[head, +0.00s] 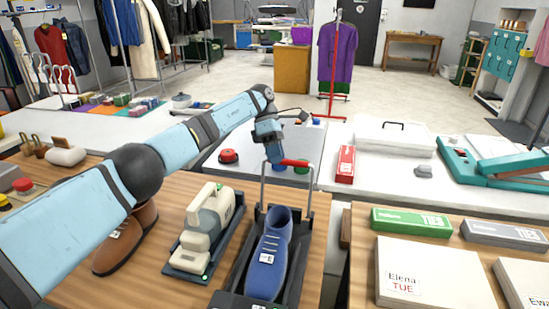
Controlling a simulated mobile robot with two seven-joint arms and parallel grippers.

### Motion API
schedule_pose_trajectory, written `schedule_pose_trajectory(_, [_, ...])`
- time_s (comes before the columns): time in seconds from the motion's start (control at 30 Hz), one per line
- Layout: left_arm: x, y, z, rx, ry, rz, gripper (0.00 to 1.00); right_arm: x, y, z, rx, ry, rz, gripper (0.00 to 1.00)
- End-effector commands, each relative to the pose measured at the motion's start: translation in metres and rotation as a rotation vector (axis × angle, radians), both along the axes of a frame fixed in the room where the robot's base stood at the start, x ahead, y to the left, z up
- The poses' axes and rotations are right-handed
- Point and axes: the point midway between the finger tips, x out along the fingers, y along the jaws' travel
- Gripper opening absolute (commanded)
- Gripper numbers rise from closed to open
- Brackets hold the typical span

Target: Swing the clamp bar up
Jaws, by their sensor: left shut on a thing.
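The clamp bar (262,185) is a thin metal frame with a red grip (297,163) across its top. It stands roughly upright at the far end of a dark clamp stand (236,272). A blue shoe (270,258) with a white tag lies in the stand, toe toward me. My left gripper (275,158) comes down from above and is shut on the left part of the red grip, hiding that part. My right gripper is not in view.
A beige device (208,222) on a dark base and a brown shoe (125,240) stand left of the clamp stand. A box marked Elena (435,275) lies right, beyond a gap between tables. A red box (345,165) stands on the white counter behind.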

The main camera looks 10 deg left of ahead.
Motion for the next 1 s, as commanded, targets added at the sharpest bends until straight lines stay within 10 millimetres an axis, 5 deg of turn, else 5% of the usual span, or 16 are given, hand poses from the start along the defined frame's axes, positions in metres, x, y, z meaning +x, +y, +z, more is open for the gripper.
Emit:
schedule_pose_trajectory(0.47, [0.0049, 0.0029, -0.0005, 0.002, -0.006, 0.013, 0.00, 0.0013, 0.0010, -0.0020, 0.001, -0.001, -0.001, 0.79])
schedule_pose_trajectory(0.5, [0.0050, 0.0029, -0.0002, 0.002, -0.006, 0.013, 0.21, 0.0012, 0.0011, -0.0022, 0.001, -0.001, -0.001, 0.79])
schedule_pose_trajectory(0.6, [0.0047, 0.0028, 0.0005, 0.002, -0.005, 0.012, 0.44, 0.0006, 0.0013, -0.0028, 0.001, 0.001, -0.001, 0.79])
schedule_pose_trajectory(1.0, [0.0036, 0.0012, -0.0004, 0.000, -0.001, 0.009, 0.44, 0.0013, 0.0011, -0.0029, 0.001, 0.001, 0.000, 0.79])
